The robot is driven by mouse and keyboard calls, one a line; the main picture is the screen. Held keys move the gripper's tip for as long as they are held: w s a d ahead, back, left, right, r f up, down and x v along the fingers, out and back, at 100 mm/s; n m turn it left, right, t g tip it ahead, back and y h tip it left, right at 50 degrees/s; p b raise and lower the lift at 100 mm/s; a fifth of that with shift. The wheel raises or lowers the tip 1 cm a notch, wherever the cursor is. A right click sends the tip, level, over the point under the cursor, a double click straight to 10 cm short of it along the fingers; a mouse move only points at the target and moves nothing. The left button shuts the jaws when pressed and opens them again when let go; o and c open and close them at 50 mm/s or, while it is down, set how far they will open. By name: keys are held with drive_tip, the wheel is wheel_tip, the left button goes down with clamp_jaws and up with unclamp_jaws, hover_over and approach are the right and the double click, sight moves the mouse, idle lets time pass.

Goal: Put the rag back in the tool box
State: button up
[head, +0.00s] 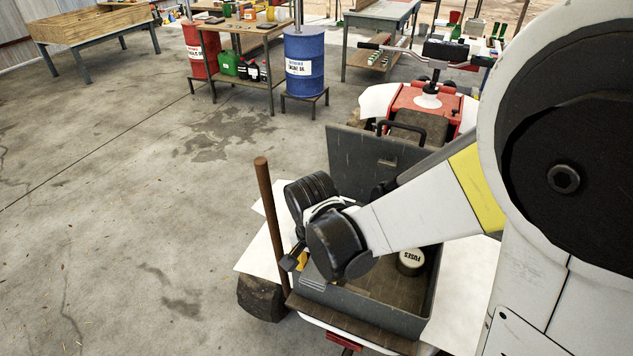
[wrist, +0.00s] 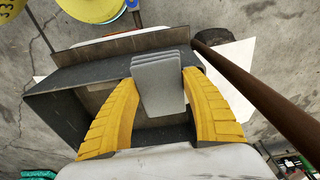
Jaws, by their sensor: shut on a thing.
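The tool box (head: 356,303) is a dark grey open box on the back of the red vehicle, its lid (head: 370,163) raised behind it. In the wrist view the box (wrist: 52,112) lies below my gripper. My gripper (wrist: 160,90) is shut on the rag (wrist: 160,75), a grey folded stack between its yellow fingers. The rag is over the box opening, near one wall; I cannot tell whether it touches anything below. In the head view my gripper (head: 299,262) is at the left end of the box, and my arm hides much of the inside.
A tin marked FUSES (head: 411,261) stands inside the box. A rusty upright post (head: 271,208) rises close to my gripper and also crosses the wrist view (wrist: 262,95). White panels (head: 258,250) flank the box. Open concrete floor lies to the left.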

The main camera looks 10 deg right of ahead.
drive_tip(key=w+d, duration=0.9)
drive_tip(key=w, duration=0.4)
drive_tip(key=f+b, duration=0.2)
drive_tip(key=f, duration=0.1)
drive_tip(key=f+b, duration=0.2)
drive_tip(key=f, duration=0.2)
drive_tip(key=shift+w+d+f+b, duration=0.1)
drive_tip(key=shift+d+f+b, duration=0.1)
drive_tip(key=shift+b, duration=0.15)
drive_tip(key=shift+f+b, duration=1.55)
drive_tip(key=shift+f, duration=0.8)
drive_tip(key=shift+f, duration=0.2)
drive_tip(key=o, duration=1.1)
drive_tip(key=shift+r, duration=0.1)
